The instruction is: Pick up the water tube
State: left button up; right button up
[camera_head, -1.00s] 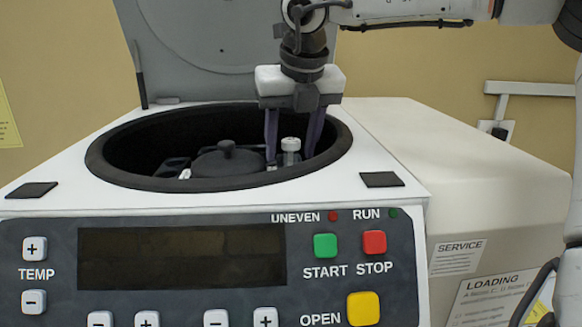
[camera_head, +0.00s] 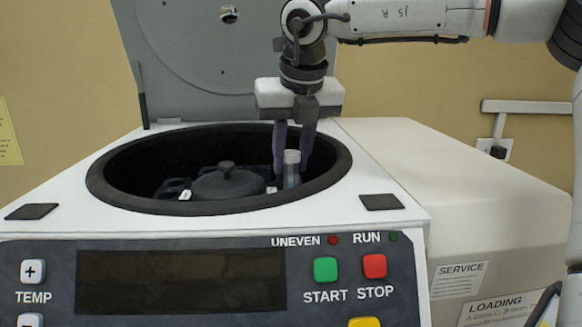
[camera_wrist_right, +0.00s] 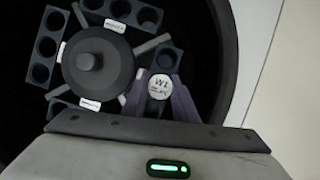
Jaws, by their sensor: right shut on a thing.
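The water tube (camera_head: 291,170) is a clear tube with a pale cap, upright at the right side of the centrifuge bowl. Its cap, marked W1, shows in the right wrist view (camera_wrist_right: 159,84). My right gripper (camera_head: 293,160) reaches down from above, its purple fingers shut on the tube near its top. In the right wrist view the fingers (camera_wrist_right: 160,100) sit on both sides of the cap. The tube stands higher than the rotor hub; whether its lower end is clear of the rotor is hidden. My left gripper is in neither view.
The open centrifuge (camera_head: 408,212) has a dark bowl rim (camera_head: 110,190) around the fingers. The rotor hub (camera_head: 226,183) is left of the tube, with black racks (camera_wrist_right: 48,48) of empty holes around it. The raised lid (camera_head: 190,60) stands behind my right arm.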

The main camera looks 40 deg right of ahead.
notch_tip(320, 180, up, 16)
jog(key=p, duration=0.3)
jog(key=shift+r, duration=0.2)
jog(key=shift+s, duration=0.1)
dwell(0.4)
